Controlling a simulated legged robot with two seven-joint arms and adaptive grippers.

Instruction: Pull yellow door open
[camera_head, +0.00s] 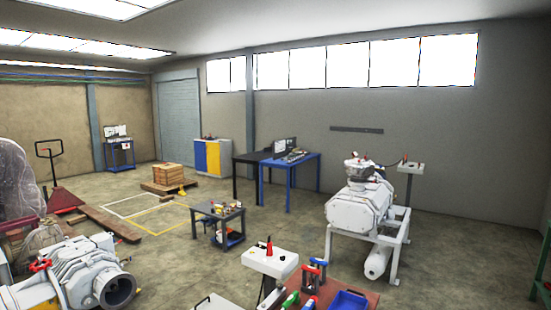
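The yellow door (213,158) is a narrow upright panel on the front of a low cabinet (205,138) by the back wall. It looks closed and flush with the cabinet front, beside a blue panel. Its handle is too small to make out. The cabinet stands far away across the room. Neither of my grippers shows in the head view.
A blue workbench (291,159) stands right of the cabinet, and a pallet with a wooden box (167,172) stands left of it. A small tool table (219,210), a white pump (357,207) and a grey machine (90,272) are nearer. Floor lies open between them.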

